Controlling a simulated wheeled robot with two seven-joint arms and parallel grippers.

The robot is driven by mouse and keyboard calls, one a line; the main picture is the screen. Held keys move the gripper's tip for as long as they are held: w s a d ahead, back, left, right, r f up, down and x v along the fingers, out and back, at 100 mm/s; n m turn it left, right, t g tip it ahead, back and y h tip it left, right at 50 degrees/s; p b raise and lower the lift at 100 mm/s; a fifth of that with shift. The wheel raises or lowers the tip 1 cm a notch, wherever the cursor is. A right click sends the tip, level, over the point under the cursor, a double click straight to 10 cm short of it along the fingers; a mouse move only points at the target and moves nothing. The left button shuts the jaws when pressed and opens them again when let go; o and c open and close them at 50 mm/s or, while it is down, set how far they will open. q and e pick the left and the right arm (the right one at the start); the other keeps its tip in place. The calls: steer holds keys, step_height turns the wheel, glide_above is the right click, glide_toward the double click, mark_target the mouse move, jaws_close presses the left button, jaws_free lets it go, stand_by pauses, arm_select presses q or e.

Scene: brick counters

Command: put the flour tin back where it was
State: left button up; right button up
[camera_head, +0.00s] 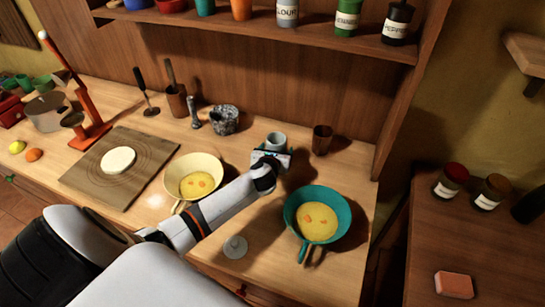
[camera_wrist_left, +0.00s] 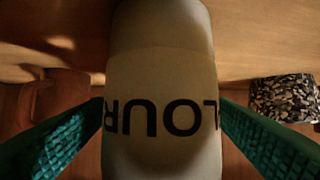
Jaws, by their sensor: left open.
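A pale tin (camera_head: 276,141) stands on the counter near the back, just beyond my left gripper (camera_head: 270,160). In the left wrist view the tin (camera_wrist_left: 160,75) fills the middle, its dark letters "LOUR" upside down and the rest of the word hidden. My left gripper (camera_wrist_left: 160,130) is open, with a green-padded finger on each side of the tin; I cannot tell whether they touch it. Another pale tin (camera_head: 287,13) with similar lettering stands on the shelf (camera_head: 300,35), beside a green labelled jar (camera_head: 347,17). My right gripper is not in view.
A speckled mortar (camera_head: 223,120) stands left of the tin and a brown cup (camera_head: 322,139) right of it. A cream pan (camera_head: 193,160) and a teal pan (camera_head: 341,208) flank my forearm. The shelf overhangs the back.

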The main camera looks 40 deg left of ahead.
arm_select(q)
steer(key=v, duration=1.1)
steer(key=shift+s+d, duration=0.15)
steer(key=shift+s, duration=0.05)
steer(key=shift+s, duration=0.1)
